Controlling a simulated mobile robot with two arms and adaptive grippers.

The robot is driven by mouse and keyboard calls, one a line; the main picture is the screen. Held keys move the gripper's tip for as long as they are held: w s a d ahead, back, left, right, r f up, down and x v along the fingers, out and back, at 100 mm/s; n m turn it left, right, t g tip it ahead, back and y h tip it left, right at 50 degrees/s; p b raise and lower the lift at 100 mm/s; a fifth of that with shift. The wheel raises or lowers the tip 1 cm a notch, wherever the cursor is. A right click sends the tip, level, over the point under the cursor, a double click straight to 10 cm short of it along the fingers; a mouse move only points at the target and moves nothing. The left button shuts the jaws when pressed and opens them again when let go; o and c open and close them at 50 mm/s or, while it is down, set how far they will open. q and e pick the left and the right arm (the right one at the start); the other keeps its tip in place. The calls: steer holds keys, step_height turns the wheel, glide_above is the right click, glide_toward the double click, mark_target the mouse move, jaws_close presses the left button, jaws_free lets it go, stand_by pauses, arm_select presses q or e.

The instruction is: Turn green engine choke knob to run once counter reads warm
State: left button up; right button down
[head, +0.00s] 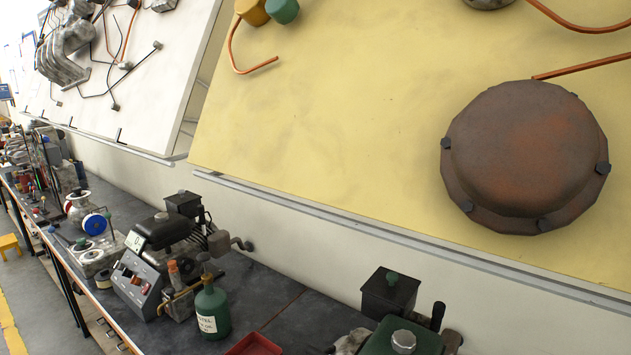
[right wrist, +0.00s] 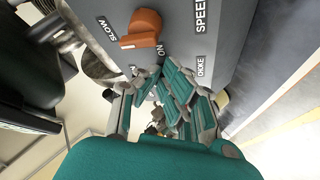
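In the right wrist view, a grey panel (right wrist: 232,38) carries an orange knob (right wrist: 142,30) and the words SLOW, ON and SPEED, plus a partly legible word that looks like CHOKE. My right gripper (right wrist: 162,85), with teal pads and grey joints, is right at the panel below the orange knob. Its fingertips converge close to the panel, but I cannot tell whether they touch each other or hold something. I cannot make out the green choke knob; the fingers cover that area. My left gripper is in neither view.
In the head view, a small engine with a grey control panel (head: 136,283) stands on the dark bench beside a green bottle (head: 212,311). A green-topped machine (head: 407,339) and a red tray (head: 253,345) are at the lower edge. A yellow board (head: 330,130) rises behind.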

steer(key=shift+d, duration=0.15)
steer(key=shift+s+d, duration=0.15)
steer(key=shift+s, duration=0.05)
arm_select(q)
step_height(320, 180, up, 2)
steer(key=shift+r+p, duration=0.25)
steer(key=shift+p, duration=1)
arm_select(e)
steer(key=s+a+r, duration=0.1)
steer(key=s+r, duration=0.1)
steer(key=s+a+r, duration=0.1)
steer(key=r, duration=0.1)
steer(key=shift+s+a, duration=0.25)
steer(key=shift+a, duration=0.05)
